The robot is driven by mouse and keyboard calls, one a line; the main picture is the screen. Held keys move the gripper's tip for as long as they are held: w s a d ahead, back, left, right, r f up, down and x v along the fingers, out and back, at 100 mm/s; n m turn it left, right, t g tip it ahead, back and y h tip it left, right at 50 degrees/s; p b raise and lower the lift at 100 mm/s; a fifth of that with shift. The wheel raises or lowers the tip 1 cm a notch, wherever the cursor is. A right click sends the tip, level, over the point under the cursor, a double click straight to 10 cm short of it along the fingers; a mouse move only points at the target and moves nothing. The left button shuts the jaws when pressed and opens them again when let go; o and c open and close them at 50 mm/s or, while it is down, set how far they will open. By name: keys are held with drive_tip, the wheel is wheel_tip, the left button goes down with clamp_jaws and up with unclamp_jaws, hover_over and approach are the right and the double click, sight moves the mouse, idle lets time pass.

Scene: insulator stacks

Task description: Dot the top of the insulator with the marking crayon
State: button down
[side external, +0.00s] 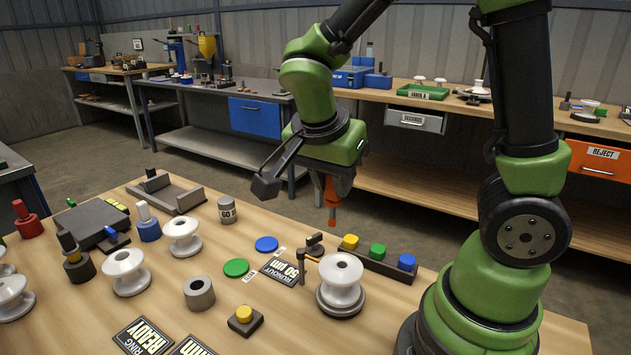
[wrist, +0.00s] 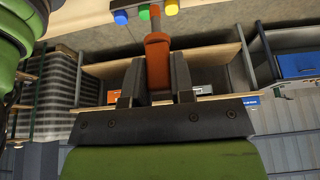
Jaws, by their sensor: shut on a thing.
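My gripper (side external: 329,180) is shut on an orange-red marking crayon (side external: 331,200), which hangs tip down above the far edge of the wooden table. In the wrist view the crayon (wrist: 157,55) sits between the two dark jaws (wrist: 156,88), its narrower end pointing away from me. A white spool-shaped insulator (side external: 341,270) stands upright on a grey round base at the table's right, lower than the crayon and apart from it. Other white insulators stand at the left, among them one in the middle left (side external: 126,270) and one behind it (side external: 183,236).
A small post with an arm (side external: 306,262) stands just left of the right insulator. A dark rail with yellow, green and blue buttons (side external: 377,255) lies behind it. Green and blue discs (side external: 236,267), a grey ring (side external: 199,292) and a yellow-button box (side external: 244,318) lie leftward.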

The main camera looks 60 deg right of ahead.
sight(333, 218)
drive_tip(key=shift+d+f, duration=0.1)
drive_tip(key=shift+f, duration=2.85)
drive_tip(key=shift+f, duration=0.6)
drive_tip(key=shift+r, duration=0.15)
drive_tip(key=shift+r, duration=3.45)
